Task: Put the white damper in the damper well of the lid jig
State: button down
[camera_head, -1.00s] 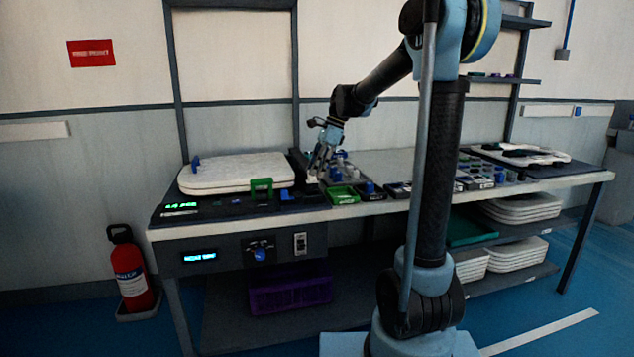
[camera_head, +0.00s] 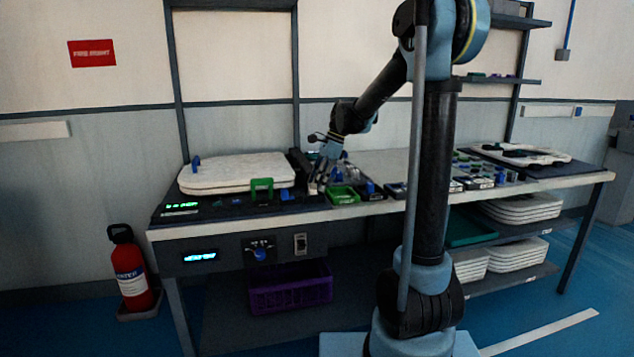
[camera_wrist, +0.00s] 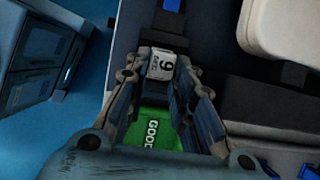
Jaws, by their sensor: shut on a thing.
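My gripper (camera_wrist: 160,78) is shut on a small white block marked with a 9, which I take to be the white damper (camera_wrist: 162,64). The block sits between the fingertips in the wrist view. In the head view my gripper (camera_head: 317,186) is low over the bench, just left of the green bin; the block is too small to make out there. The dark jig area (camera_head: 225,205) with a white lid (camera_head: 237,173) lies to the left of my gripper. I cannot make out the damper well.
A green bin marked GOOD (camera_wrist: 152,128) lies below my fingers; it also shows in the head view (camera_head: 343,195). A green bracket (camera_head: 262,188) stands at the lid's front edge. Small bins with blue parts (camera_head: 370,190) stand to the right.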

jog(key=shift+f, duration=0.2)
jog(key=c, duration=1.4)
grip_release()
jog(key=shift+o, duration=0.2)
jog(key=shift+r, duration=0.55)
jog(key=v, duration=1.2)
jog(key=s+d+f+n+t+h, duration=0.1)
jog(key=s+d+f+n, duration=0.35)
jog(key=s, duration=0.45)
jog(key=s+d+f+n+t+h, duration=0.1)
jog(key=s+d+f+n, duration=0.3)
jog(key=s, duration=0.5)
jog(key=s+d+f+n+h, duration=0.1)
jog(key=s+d+f+n, duration=0.2)
jog(key=s+f, duration=0.4)
jog(key=s+d+f+n+t+h, duration=0.1)
jog(key=s+d+f+n, duration=0.2)
jog(key=s+d+f, duration=0.2)
jog(key=s+f, duration=0.3)
jog(key=shift+d+f+t, duration=0.15)
jog(key=shift+f+t, duration=0.05)
jog(key=shift+t, duration=0.1)
